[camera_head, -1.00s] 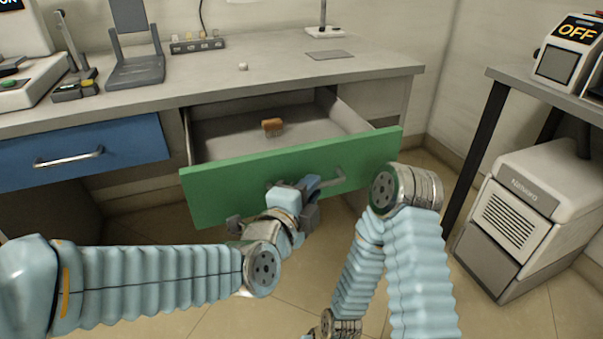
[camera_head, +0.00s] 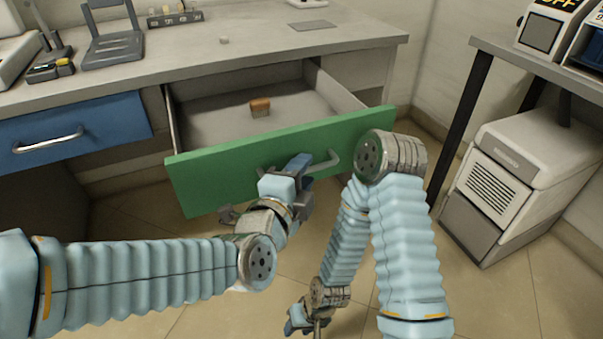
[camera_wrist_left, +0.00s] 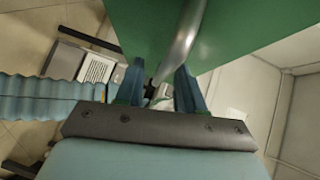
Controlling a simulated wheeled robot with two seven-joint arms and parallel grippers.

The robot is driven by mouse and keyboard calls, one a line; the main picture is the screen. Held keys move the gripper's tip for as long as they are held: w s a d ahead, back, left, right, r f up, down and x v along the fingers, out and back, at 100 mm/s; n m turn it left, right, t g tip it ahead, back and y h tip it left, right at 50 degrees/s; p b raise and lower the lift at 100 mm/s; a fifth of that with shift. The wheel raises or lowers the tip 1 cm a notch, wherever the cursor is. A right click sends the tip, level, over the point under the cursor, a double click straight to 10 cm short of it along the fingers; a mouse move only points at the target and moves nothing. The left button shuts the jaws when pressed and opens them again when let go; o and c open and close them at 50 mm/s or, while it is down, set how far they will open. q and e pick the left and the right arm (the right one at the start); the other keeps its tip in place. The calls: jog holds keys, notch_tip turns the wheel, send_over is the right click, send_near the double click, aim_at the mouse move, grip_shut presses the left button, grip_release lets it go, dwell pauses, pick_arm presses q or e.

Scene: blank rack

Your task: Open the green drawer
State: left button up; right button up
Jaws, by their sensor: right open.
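The green drawer (camera_head: 225,170) stands pulled well out from under the desk, with its inside showing. A brown block-like object (camera_head: 260,107) lies in it. Its metal handle (camera_head: 333,160) is on the front panel and also shows in the left wrist view (camera_wrist_left: 183,45). My left gripper (camera_head: 302,172) is at the handle. In the left wrist view its two fingers (camera_wrist_left: 160,90) are apart, with the handle bar between them and visible gaps beside it. My right gripper (camera_head: 304,322) is low at the bottom edge, away from the drawer and partly cut off.
A blue drawer (camera_head: 75,135) with a metal handle is shut at the left. The desk top (camera_head: 270,45) holds stands and small items at the back. A white-grey machine (camera_head: 510,180) stands on the floor at the right, under a side table (camera_head: 500,50). Open tiled floor lies between.

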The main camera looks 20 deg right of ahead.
pick_arm(q)
jog(key=b+v, duration=0.2)
jog(key=v, duration=1.2)
jog(key=shift+b, duration=0.35)
jog(key=shift+w, duration=0.15)
jog(key=w+a+f+n+g+y+p, duration=0.2)
jog(key=w+a+f+n+y, duration=0.15)
jog(key=w+f+n, duration=0.45)
jog(key=w+a+f+n+g+y+p, duration=0.2)
jog(key=w+a+f+n+y, duration=0.15)
jog(key=f, duration=0.95)
jog(key=s+a+f+n+g, duration=0.2)
jog(key=s+a+f+n, duration=0.1)
jog(key=f, duration=0.4)
jog(key=s+a+f+n+g+p, duration=0.1)
jog(key=s+a+f+n+g, duration=0.1)
jog(key=s+a+f+n, duration=0.2)
jog(key=s+a+f+n+g+p, duration=0.1)
jog(key=s+a+f+n+g, duration=0.2)
jog(key=a+f+n, duration=0.2)
notch_tip(320, 180, down, 7)
jog(key=n, duration=0.3)
jog(key=shift+s, duration=0.4)
